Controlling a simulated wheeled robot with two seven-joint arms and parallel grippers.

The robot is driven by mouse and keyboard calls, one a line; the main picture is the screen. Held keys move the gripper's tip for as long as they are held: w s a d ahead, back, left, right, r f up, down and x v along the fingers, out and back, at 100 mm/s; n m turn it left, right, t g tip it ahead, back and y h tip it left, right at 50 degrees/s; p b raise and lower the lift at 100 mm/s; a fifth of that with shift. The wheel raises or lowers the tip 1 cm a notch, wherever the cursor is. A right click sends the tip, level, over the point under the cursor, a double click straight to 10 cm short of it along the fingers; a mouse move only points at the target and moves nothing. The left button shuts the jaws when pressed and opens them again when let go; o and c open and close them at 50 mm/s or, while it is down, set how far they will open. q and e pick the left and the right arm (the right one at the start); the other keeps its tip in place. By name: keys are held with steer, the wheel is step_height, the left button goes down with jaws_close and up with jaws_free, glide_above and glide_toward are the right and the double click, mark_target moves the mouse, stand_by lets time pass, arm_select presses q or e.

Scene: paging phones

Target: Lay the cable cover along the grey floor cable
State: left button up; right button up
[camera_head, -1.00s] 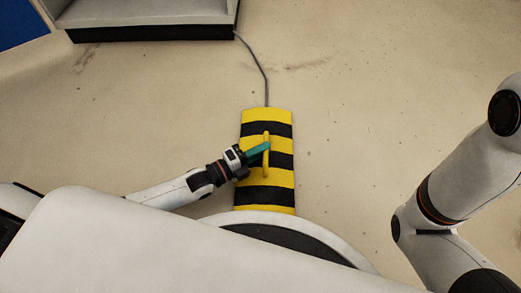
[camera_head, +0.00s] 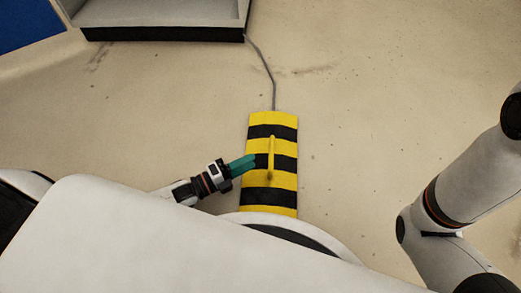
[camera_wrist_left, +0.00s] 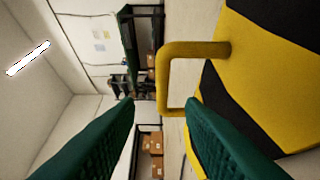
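The yellow and black striped cable cover (camera_head: 259,180) lies on the floor. The grey floor cable (camera_head: 269,75) runs from the dark-edged unit at the top to the cover's far end; any part beneath the cover is hidden. A yellow handle (camera_head: 272,150) stands on the cover's top. My left gripper (camera_head: 252,161) is left of the handle, its teal fingertips over the cover and short of the handle. In the left wrist view, its fingers (camera_wrist_left: 163,105) are apart and empty, with the handle (camera_wrist_left: 162,75) just beyond them. My right gripper is out of view.
A grey open-fronted unit (camera_head: 165,34) with a black lower edge stands at the top left, beside a blue panel (camera_head: 28,20). The floor (camera_head: 370,130) right of the cover is clear. Shelves with boxes (camera_wrist_left: 153,143) show far off in the left wrist view.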

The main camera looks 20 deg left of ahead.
arm_select(q)
steer(key=p+v, duration=0.1)
steer(key=v, duration=0.4)
